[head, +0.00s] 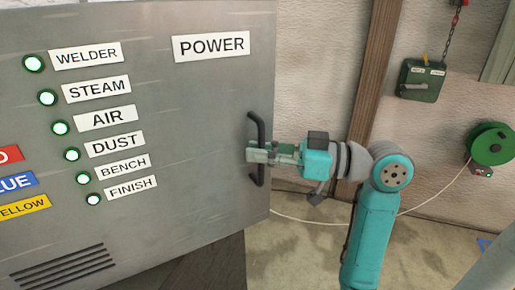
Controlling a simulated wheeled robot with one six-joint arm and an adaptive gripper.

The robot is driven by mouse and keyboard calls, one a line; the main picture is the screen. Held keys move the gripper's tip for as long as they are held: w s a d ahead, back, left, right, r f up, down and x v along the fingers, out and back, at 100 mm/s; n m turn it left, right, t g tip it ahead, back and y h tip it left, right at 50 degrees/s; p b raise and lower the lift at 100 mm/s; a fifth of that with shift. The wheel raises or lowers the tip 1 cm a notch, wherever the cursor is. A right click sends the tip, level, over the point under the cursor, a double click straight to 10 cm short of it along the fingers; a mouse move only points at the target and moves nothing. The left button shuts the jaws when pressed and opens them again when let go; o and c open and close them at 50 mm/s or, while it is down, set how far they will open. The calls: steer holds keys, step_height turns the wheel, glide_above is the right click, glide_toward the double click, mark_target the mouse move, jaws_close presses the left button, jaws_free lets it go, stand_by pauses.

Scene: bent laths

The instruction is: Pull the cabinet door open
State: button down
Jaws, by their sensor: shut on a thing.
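The grey metal cabinet door (195,100) fills the left of the head view. It carries a POWER label and a column of lit green lamps with labels. A dark vertical bar handle (258,128) is near the door's right edge. My gripper (256,153) reaches in from the right and is shut on the handle around its middle. The fingers cover that part of the bar. I cannot tell from this view how far the door stands from its frame.
A wooden post (374,85) stands against the pale wall right of the door. A green box (420,80) hangs beside a chain, and a green cable reel (490,145) is at the far right. Its pale cable hangs low behind my arm. Concrete floor shows below.

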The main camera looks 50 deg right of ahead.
steer(key=c, duration=1.2)
jaws_free()
